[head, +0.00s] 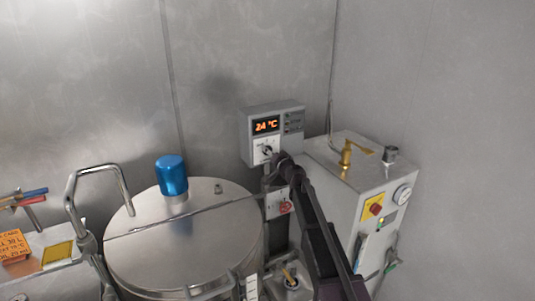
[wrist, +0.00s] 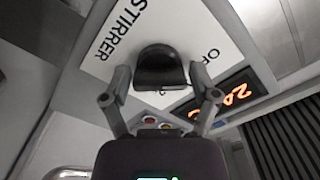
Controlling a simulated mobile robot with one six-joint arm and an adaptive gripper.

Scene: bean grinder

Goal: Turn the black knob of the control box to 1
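The grey control box (head: 290,112) is on the back wall in the head view, with an orange display (head: 266,125) that seems to read 24 °C. Its black knob (wrist: 158,66) sits on a white plate (wrist: 190,30) with the words STIRRER and, partly hidden, what looks like OFF. In the head view the knob (head: 267,150) is small, and its setting is too small to read. My gripper (wrist: 161,79) is at the knob, with one finger on each side and small gaps showing. It looks open. The figure 1 is not readable in either view.
A steel vessel (head: 185,245) with a blue cap (head: 171,175) stands to the left of my arm. A grey cabinet (head: 350,185) with a brass valve (head: 350,152) stands to the right. A red knob (head: 285,208) is just below the control box, near my arm.

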